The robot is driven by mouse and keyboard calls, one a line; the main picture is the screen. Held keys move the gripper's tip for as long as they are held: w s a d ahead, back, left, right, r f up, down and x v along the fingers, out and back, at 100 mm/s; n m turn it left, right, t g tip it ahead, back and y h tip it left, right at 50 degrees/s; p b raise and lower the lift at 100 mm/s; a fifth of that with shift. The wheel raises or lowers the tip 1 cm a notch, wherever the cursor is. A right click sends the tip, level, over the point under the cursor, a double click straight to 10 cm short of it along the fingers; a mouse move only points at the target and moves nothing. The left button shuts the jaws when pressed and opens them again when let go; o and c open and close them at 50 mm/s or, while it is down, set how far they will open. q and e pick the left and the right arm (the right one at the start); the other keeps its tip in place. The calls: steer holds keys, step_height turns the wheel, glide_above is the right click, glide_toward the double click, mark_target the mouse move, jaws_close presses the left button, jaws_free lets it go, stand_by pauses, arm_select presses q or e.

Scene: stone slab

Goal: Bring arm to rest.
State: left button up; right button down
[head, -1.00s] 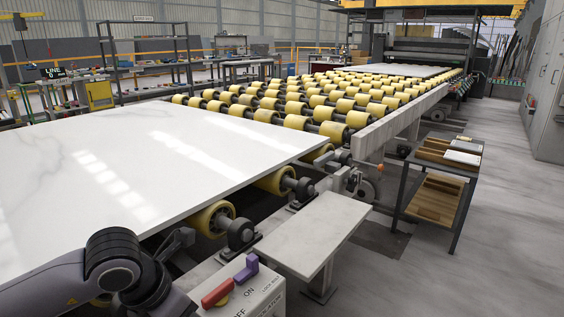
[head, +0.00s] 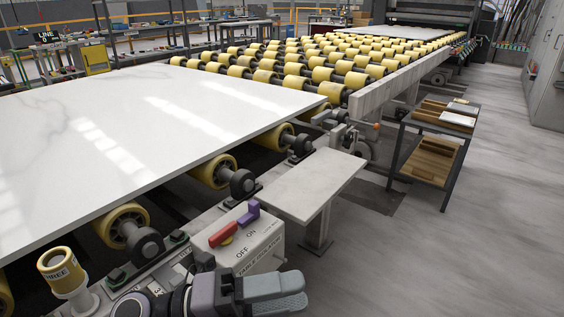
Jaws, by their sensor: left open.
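My left gripper (head: 300,292) is at the bottom edge of the head view, its grey fingers pointing right. It is open and I see nothing between the fingers. It is in front of the grey isolator box (head: 245,248), which carries a red handle (head: 223,234) and a purple piece near the ON and OFF marks. Most of my left arm is below the picture. My right gripper is not in view.
A large white stone slab (head: 150,120) lies on yellow rollers (head: 215,170). A yellow-topped post marked THREE (head: 62,268) stands at lower left. A pale side table (head: 312,185) and a dark cart (head: 436,150) stand right. Floor at lower right is clear.

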arm_select(q)
steer(key=w+a+f+n+t+y, duration=0.3)
steer(key=a+f+n+t+y, duration=0.3)
steer(key=n, duration=0.6)
steer(key=w+a+f+n+t+y, duration=0.35)
steer(key=a+n+t+y, duration=0.2)
steer(key=n+t, duration=0.5)
steer(key=s+a+f+n+g+y+p, duration=0.1)
steer(key=s+a+f+n+g+y, duration=0.35)
steer(key=f, duration=0.45)
steer(key=s+a+f+n+g+y, duration=0.1)
steer(key=s+a+f+n+g, duration=0.25)
steer(key=s+f+n, duration=0.4)
step_height(320, 180, up, 9)
steer(key=a+m+p, duration=0.1)
steer(key=p, duration=1.1)
steer(key=shift+s+f, duration=0.15)
steer(key=shift+s, duration=0.05)
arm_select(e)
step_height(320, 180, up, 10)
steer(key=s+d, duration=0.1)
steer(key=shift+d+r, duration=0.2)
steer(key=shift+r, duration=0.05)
arm_select(q)
steer(key=shift+m+g, duration=0.25)
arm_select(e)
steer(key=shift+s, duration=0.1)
